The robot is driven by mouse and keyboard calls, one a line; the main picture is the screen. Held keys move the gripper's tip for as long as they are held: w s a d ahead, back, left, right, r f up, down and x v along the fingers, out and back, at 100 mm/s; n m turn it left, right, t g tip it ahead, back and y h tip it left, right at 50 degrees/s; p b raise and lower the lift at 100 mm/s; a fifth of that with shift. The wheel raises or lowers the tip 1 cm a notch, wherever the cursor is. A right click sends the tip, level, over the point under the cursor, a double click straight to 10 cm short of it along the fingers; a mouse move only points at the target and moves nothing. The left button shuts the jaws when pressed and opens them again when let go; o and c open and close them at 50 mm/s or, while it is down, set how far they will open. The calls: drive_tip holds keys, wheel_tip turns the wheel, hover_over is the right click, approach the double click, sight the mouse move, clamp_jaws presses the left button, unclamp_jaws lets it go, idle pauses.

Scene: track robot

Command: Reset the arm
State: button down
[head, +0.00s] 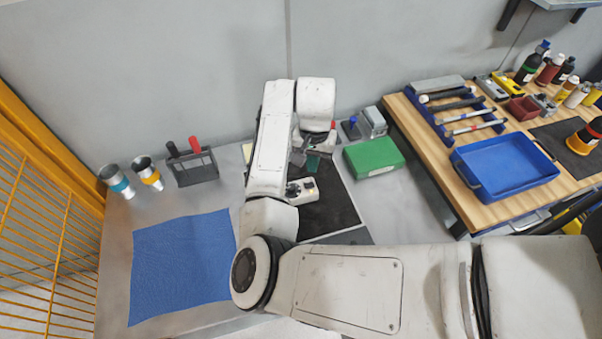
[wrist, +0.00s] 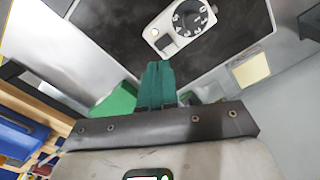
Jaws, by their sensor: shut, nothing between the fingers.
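My white arm reaches from the lower right over the grey table and folds back toward the wall in the head view. My gripper (wrist: 156,84) shows in the wrist view with its green fingers together and nothing between them. In the head view my gripper (head: 313,163) is small and partly hidden by the arm, above the black mat (head: 328,212). A white device with a dark dial (head: 302,190) lies on the mat near the gripper. The same device (wrist: 180,27) shows beyond the fingertips in the wrist view, apart from them.
A green box (head: 374,157) stands right of the mat. A blue cloth (head: 183,265), two cups (head: 147,172) and a dark rack (head: 193,165) are to the left. A wooden bench with a blue tray (head: 505,167) is at right. A yellow fence (head: 45,240) borders the left.

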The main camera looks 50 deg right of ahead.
drive_tip(key=s+d+r+n+t+h+b, duration=0.1)
drive_tip(key=s+d+r+n+h+b, duration=0.2)
drive_tip(key=s+d, duration=0.45)
drive_tip(key=s+a+f+n, duration=0.2)
drive_tip(key=a+f, duration=0.1)
drive_tip(key=s+a+f+n, duration=0.2)
drive_tip(key=a+f, duration=0.1)
drive_tip(key=a, duration=0.1)
drive_tip(key=s+a+f+n+b, duration=0.1)
drive_tip(key=s+a+f+n, duration=0.1)
drive_tip(key=a+f, duration=0.1)
drive_tip(key=shift+s+a+f+n+t, duration=0.1)
drive_tip(key=shift+a+n+t, duration=0.2)
drive_tip(key=shift+a+n, duration=0.1)
drive_tip(key=s+a+f+n+y, duration=0.2)
drive_tip(key=s+a, duration=0.4)
drive_tip(key=a, duration=0.4)
drive_tip(key=shift+s+f+y+b, duration=0.2)
drive_tip(key=shift+f+y+b, duration=0.2)
drive_tip(key=shift+f, duration=0.25)
drive_tip(key=shift+d, duration=0.1)
